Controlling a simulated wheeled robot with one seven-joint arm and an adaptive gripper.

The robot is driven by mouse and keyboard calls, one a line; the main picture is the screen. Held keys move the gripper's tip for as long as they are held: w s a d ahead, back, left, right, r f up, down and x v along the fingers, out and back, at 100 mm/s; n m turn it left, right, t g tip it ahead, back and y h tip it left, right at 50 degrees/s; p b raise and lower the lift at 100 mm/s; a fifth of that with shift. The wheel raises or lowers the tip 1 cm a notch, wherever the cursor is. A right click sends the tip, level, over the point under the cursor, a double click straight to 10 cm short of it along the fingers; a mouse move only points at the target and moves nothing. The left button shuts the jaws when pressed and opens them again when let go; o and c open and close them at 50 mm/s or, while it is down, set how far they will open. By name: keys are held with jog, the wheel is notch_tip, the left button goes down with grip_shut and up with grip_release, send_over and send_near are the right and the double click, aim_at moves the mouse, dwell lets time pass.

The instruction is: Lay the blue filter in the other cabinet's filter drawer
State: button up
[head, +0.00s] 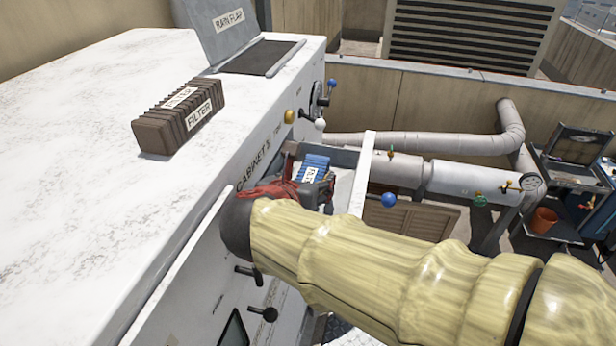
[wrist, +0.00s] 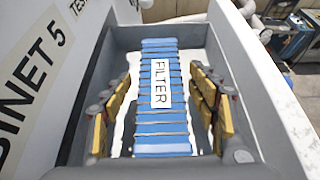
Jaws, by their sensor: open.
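The blue ribbed filter (wrist: 160,125), with a white FILTER label, lies inside the open grey drawer (wrist: 258,115) of the cabinet marked CABINET 5. In the head view the filter (head: 314,163) shows partly, beyond my red-and-grey gripper (head: 312,188). In the wrist view my gripper (wrist: 160,108) is open, its yellow-padded fingers down in the drawer on the left and right of the filter. A gap shows between each finger and the filter.
A brown filter (head: 180,115) lies on the white cabinet top (head: 75,120), near the open rain flap (head: 222,25). Knobs and levers stick out of the cabinet front. Pipes (head: 455,180) and a tool cart (head: 570,180) stand to the right.

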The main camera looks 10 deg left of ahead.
jog(key=b+v, duration=0.2)
jog(key=v, duration=0.9)
jog(key=shift+f, duration=0.15)
jog(key=shift+s, duration=0.1)
